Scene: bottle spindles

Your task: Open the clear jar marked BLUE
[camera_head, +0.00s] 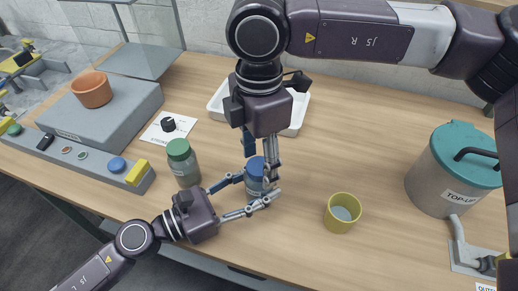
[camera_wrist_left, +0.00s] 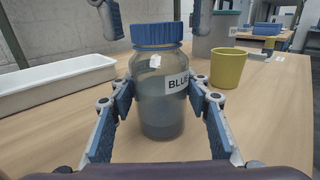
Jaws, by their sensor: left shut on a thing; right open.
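The clear jar marked BLUE (camera_wrist_left: 160,110) stands upright on the table with its ribbed blue lid (camera_wrist_left: 157,36) on. In the head view the jar (camera_head: 253,184) is partly hidden by my grippers. My left gripper (camera_head: 257,192) is shut on the jar's body from the side, with a finger pad on either side in the left wrist view. My right gripper (camera_head: 260,158) points down from above, open. In the left wrist view its two fingertips (camera_wrist_left: 153,20) are spread on either side of the lid, apart from it.
A green-capped jar (camera_head: 183,165) stands left of the BLUE jar. A yellow cup (camera_head: 342,213) is to the right, and a grey TOP-UP tank (camera_head: 437,182) with a teal lid beyond it. A white tray (camera_head: 298,116) lies behind the right gripper. Table between cup and tank is clear.

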